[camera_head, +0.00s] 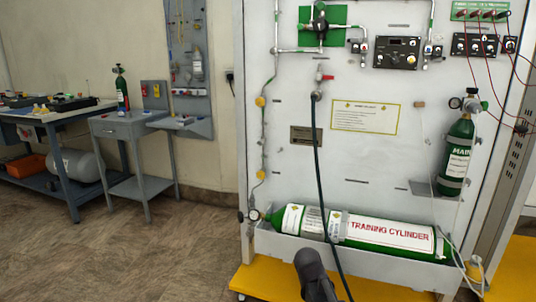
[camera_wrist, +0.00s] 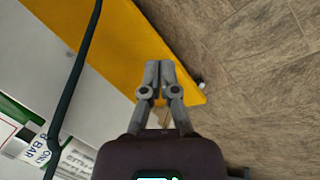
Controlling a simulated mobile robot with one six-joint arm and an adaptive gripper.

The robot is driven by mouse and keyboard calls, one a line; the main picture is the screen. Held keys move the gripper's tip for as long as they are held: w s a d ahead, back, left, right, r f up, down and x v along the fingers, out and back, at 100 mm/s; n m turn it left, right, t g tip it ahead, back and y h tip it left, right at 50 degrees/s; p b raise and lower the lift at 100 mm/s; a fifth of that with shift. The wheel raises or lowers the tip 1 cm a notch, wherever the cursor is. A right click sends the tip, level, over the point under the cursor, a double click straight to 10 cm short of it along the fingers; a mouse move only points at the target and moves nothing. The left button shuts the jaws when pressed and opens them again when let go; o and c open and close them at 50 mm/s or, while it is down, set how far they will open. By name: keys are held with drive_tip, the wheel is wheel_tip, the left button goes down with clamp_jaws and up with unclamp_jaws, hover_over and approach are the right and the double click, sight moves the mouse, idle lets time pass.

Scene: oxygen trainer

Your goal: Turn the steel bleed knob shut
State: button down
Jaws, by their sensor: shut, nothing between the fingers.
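In the wrist view my gripper (camera_wrist: 158,74) is shut and empty, its fingers together over the yellow base (camera_wrist: 125,42) of the panel stand. In the head view only a dark part of my arm shows at the bottom, in front of the stand; my fingers are not visible there. I cannot pick out the steel bleed knob with certainty. The green and white training cylinder (camera_head: 390,232) lies in a trough at the foot of the panel. No knob is near my fingers in the wrist view.
A dark hose (camera_head: 319,170) hangs down the white panel (camera_head: 372,160) and crosses close to my arm; it also shows in the wrist view (camera_wrist: 72,85). A green MAIN cylinder (camera_head: 458,155) hangs at the right. The floor (camera_head: 110,250) at the left is clear.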

drive_tip(key=w+a+n+t+h+b, duration=0.1)
drive_tip(key=w+a+n+t+b, duration=0.2)
drive_tip(key=w+a+n, duration=0.3)
drive_tip(key=w+a+f+n+t+h+b, duration=0.1)
drive_tip(key=w+a+n+t+b, duration=0.2)
drive_tip(key=w+a+n, duration=0.3)
drive_tip(key=w+a+n+t+h+b, duration=0.1)
drive_tip(key=w+a+n+t+b, duration=0.1)
drive_tip(key=w+a+n, duration=0.4)
drive_tip(key=shift+w+a+f+t+b, duration=0.15)
drive_tip(key=shift+w+b, duration=0.25)
drive_tip(key=shift+w, duration=0.95)
drive_tip(key=shift+w+f+t+b, duration=0.1)
drive_tip(key=shift+w+t+b, duration=0.2)
drive_tip(key=shift+w, duration=1)
drive_tip(key=n+t+b, duration=0.3)
drive_tip(key=n, duration=0.5)
approach(249, 233)
drive_tip(key=w, duration=0.2)
drive_tip(key=shift+a+r+y, duration=0.1)
drive_tip(key=shift+a+y, duration=0.05)
drive_tip(key=shift+y, duration=0.25)
drive_tip(key=shift+w+m, duration=0.1)
drive_tip(key=shift+m, duration=0.2)
drive_tip(key=r+x, duration=0.1)
drive_tip(key=x, duration=0.5)
drive_tip(key=shift+w+r, duration=0.25)
drive_tip(key=shift+w, duration=0.15)
drive_tip(key=shift+d+f, duration=0.3)
drive_tip(key=shift+d, duration=0.05)
